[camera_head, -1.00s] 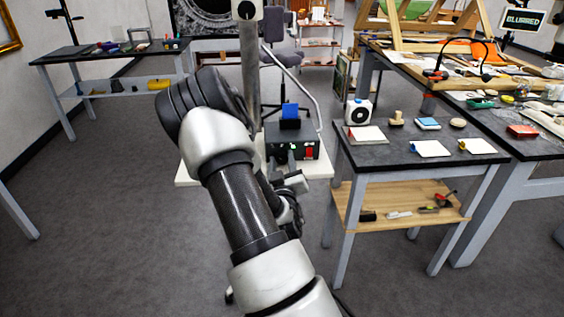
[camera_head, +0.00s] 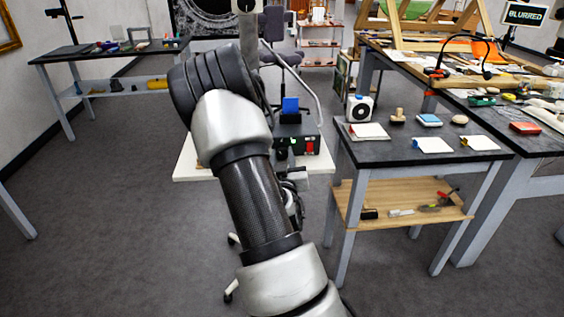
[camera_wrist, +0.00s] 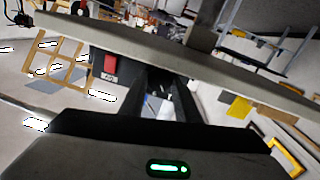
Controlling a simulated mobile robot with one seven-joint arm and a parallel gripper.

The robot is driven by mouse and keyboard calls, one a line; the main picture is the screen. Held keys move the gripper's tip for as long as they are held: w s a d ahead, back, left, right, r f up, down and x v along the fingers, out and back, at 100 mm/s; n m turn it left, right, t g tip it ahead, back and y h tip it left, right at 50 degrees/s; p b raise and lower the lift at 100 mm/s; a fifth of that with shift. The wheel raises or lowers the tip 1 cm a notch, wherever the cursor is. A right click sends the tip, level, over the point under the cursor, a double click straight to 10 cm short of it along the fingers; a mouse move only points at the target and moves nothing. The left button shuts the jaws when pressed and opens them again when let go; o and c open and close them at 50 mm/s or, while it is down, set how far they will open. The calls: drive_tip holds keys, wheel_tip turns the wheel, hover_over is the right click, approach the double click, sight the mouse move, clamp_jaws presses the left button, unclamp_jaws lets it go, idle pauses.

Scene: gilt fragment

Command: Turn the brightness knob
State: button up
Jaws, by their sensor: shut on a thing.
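A dark control box (camera_head: 307,133) with a red switch (camera_head: 311,147) stands on a white platform in the head view. My gripper is largely hidden behind my arm there, at the front of the box. In the wrist view, the two dark fingers of my gripper (camera_wrist: 155,74) reach to the front of the box (camera_wrist: 107,66), beside the red switch (camera_wrist: 110,64). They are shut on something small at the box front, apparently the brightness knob. The knob itself is hidden by the fingers, so its angle cannot be seen.
A blue item (camera_head: 290,105) sits on top of the box. The platform (camera_head: 195,170) juts out left of my arm. A metal pole and a curved tube rise close to the box. A dark side table (camera_head: 390,153) with pads and small blocks stands to the right.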

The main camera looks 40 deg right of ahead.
drive_tip(key=m+b, duration=0.2)
drive_tip(key=b, duration=0.1)
drive_tip(key=m+b, duration=0.3)
drive_tip(key=shift+s+d+f, duration=0.1)
drive_tip(key=shift+f, duration=0.1)
drive_tip(key=m+b, duration=0.2)
drive_tip(key=shift+r+y+b, duration=0.1)
drive_tip(key=shift+y+b, duration=0.25)
drive_tip(key=shift+y, duration=0.05)
drive_tip(key=shift+m, duration=0.5)
drive_tip(key=o, duration=0.8)
drive_tip(key=shift+r, duration=0.1)
drive_tip(key=shift+c, duration=0.2)
